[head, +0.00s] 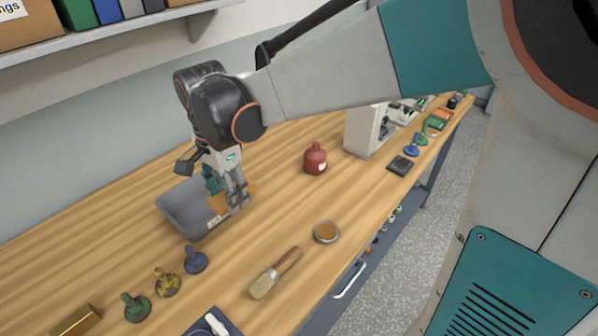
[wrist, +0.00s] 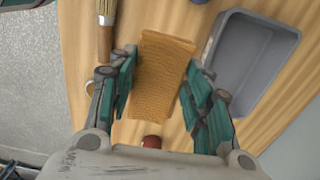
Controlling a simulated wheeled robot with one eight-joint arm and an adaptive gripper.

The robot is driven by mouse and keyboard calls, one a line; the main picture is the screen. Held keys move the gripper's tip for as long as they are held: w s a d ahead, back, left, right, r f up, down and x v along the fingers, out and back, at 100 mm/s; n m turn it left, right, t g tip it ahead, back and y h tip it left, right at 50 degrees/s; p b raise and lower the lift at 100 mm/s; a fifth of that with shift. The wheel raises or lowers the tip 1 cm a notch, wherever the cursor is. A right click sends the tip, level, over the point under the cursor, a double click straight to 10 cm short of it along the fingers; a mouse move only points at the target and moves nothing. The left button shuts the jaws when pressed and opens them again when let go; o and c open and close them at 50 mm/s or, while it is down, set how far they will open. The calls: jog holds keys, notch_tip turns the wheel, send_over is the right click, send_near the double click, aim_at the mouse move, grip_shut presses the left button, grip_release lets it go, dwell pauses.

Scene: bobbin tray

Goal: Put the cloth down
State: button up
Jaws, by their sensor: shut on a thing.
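The cloth is an orange-brown textured piece (wrist: 163,75) between the teal fingers in the wrist view. In the head view part of the cloth (head: 217,204) shows at the fingers, partly hidden by them. My gripper (head: 232,196) is shut on the cloth, pointing down beside the grey tray (head: 185,228). The fingers also show in the wrist view (wrist: 160,72), one on each side of the cloth. The cloth lies beside the tray's rim in the wrist view; I cannot tell whether it touches the table.
A red bottle (head: 315,159) stands behind and right of the gripper. A brush (head: 275,273) and a round tin (head: 326,232) lie in front on the wooden bench (head: 240,265). Blue, yellow and green knobbed pieces stand at front left. Bench between tray and tin is clear.

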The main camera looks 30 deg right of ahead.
aim_at(243, 252)
notch_tip(243, 252, down, 20)
jog(key=b, duration=0.6)
jog(key=shift+r+b, duration=0.1)
jog(key=shift+b, duration=0.3)
jog(key=shift+r, duration=0.1)
jog(key=shift+f+b, duration=0.35)
jog(key=shift+f, duration=0.1)
jog(key=shift+s+f, duration=0.1)
jog(key=shift+f, duration=0.05)
